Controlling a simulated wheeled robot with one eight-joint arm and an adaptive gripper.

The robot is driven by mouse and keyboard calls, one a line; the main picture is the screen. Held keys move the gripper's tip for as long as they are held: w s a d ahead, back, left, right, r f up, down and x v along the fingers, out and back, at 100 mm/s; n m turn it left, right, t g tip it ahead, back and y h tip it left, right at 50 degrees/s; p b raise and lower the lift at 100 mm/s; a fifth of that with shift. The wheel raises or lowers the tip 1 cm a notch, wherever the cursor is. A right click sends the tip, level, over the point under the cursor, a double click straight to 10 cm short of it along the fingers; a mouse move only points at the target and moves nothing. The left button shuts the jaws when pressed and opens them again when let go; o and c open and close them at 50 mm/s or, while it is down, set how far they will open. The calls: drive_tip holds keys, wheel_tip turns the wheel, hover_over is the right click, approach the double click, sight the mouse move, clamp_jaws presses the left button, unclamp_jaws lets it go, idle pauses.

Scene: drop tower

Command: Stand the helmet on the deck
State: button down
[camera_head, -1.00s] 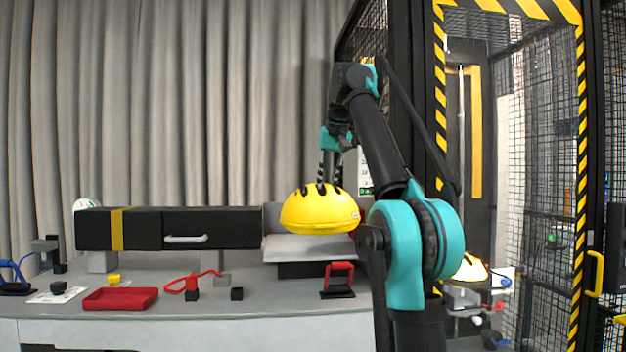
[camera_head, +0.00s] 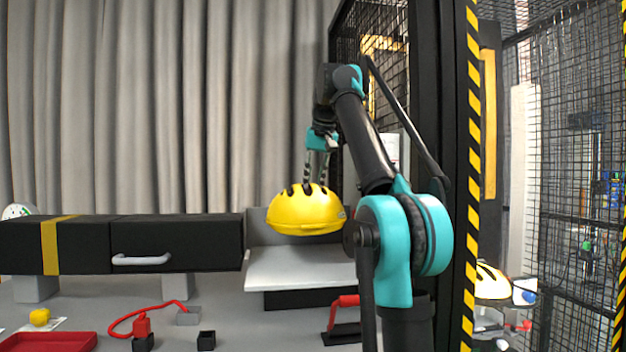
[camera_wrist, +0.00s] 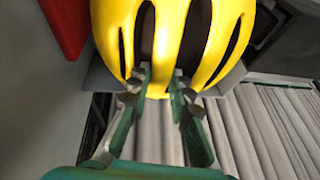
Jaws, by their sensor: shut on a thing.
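The yellow helmet (camera_head: 305,212) has black vent slots and hangs from my gripper (camera_head: 317,180). A gap shows between the helmet's underside and the deck's top in the head view. In the wrist view the helmet (camera_wrist: 180,40) fills the top middle, and the fingertips of my gripper (camera_wrist: 160,80) are shut on its shell at the vent slots. The helmet's inside is hidden.
A long black box (camera_head: 180,240) with a grey handle stands left of the deck. A red-handled block (camera_head: 343,318), a red tray (camera_head: 50,342), a red strap (camera_head: 150,312) and small black blocks lie on the bench. A striped cage post (camera_head: 468,180) rises at right.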

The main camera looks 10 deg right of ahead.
wheel_tip(320, 180, down, 10)
drive_tip(key=shift+r, duration=0.2)
idle(0.8)
drive_tip(key=c, duration=1.3)
unclamp_jaws()
drive_tip(key=v, duration=1.1)
drive_tip(key=shift+s, duration=0.1)
drive_tip(key=shift+s+r, duration=0.2)
drive_tip(key=shift+r, duration=0.2)
